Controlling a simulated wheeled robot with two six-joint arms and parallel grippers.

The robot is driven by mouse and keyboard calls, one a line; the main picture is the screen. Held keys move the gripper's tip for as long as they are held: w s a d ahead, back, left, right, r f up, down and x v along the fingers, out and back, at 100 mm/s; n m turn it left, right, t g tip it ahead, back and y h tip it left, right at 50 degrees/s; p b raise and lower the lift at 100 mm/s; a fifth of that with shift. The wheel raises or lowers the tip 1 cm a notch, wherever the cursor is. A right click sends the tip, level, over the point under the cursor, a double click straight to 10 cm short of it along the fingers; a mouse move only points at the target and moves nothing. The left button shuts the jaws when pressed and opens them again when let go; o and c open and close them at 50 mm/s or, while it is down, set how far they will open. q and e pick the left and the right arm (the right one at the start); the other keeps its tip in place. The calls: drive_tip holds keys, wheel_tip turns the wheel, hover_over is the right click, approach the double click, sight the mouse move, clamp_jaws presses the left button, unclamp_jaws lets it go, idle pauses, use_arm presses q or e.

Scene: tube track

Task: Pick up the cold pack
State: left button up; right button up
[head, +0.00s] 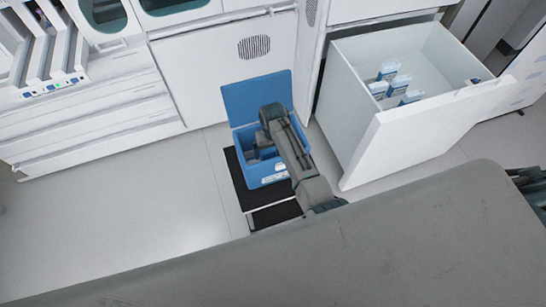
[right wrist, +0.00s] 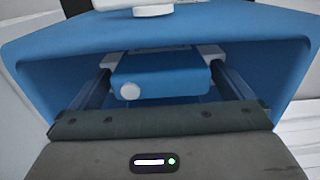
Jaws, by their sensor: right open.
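The cold pack (right wrist: 160,72) is a blue block with a round white cap, seen in the right wrist view inside the blue cooler box (head: 268,172). My right gripper (right wrist: 158,64) is open, with one finger on each side of the pack. I cannot tell whether the fingers touch it. In the head view my right arm reaches down into the cooler and hides most of its inside, and the pack cannot be made out there. My left gripper is not in view.
The cooler's blue lid (head: 257,96) stands open at the back. The cooler rests on a dark-topped low stand (head: 240,185). To the right, an open white drawer (head: 420,125) holds several white-and-blue packages (head: 390,71). The floor to the left is clear.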

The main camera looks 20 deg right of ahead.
drive_tip(key=shift+f, duration=0.15)
drive_tip(key=c, duration=0.9)
